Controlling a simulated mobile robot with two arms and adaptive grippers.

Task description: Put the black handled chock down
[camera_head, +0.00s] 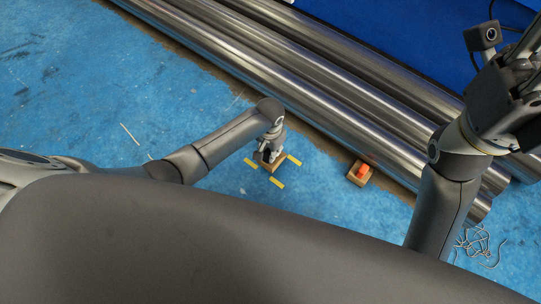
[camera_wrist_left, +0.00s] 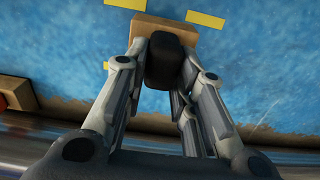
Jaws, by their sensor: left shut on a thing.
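The black handled chock is a wooden block with a black handle. My left gripper (camera_head: 268,154) is shut on the black handle, which shows between the fingers in the left wrist view (camera_wrist_left: 163,62). The wooden block (camera_wrist_left: 185,35) lies under the handle, among yellow floor marks; in the head view the gripper hides most of it. I cannot tell whether the block touches the floor. My right gripper (camera_head: 515,80) is raised at the right edge of the head view, partly cut off, and its fingers do not show clearly.
A second wooden chock with an orange-red handle (camera_head: 359,173) stands to the right, beside several long steel tubes (camera_head: 320,95). Yellow marks (camera_head: 277,183) frame the spot by the left gripper. A tangle of pale cord (camera_head: 477,245) lies at the lower right. Blue floor to the left is mostly clear.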

